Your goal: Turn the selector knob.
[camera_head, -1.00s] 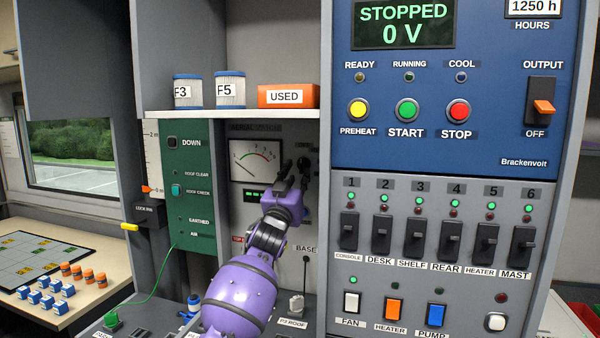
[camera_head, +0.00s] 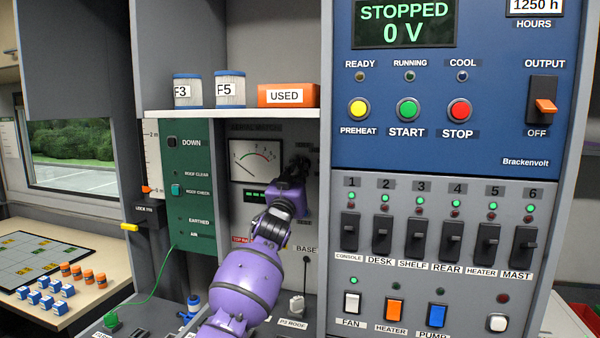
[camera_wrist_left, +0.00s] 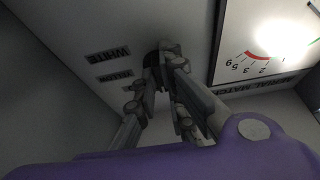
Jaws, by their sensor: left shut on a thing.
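The selector knob (camera_wrist_left: 152,60) is a small dark knob on the grey panel beside the meter. In the left wrist view it shows only in part, between and behind my fingertips. My left gripper (camera_wrist_left: 162,72) is shut on it, with the fingers reaching to the panel. In the head view my left gripper (camera_head: 300,172) is at the panel just right of the meter (camera_head: 256,160), and my purple wrist hides most of the knob. Labels, one reading WHITE (camera_wrist_left: 107,54), stand next to the knob in the wrist view. My right gripper is not in view.
The blue generator panel (camera_head: 460,120) and the breaker panel (camera_head: 440,260) stand close on the right. A shelf (camera_head: 230,114) with two filter cans and an orange USED box (camera_head: 287,96) is above. A green mast panel (camera_head: 189,190) with a green cable (camera_head: 156,285) is at left.

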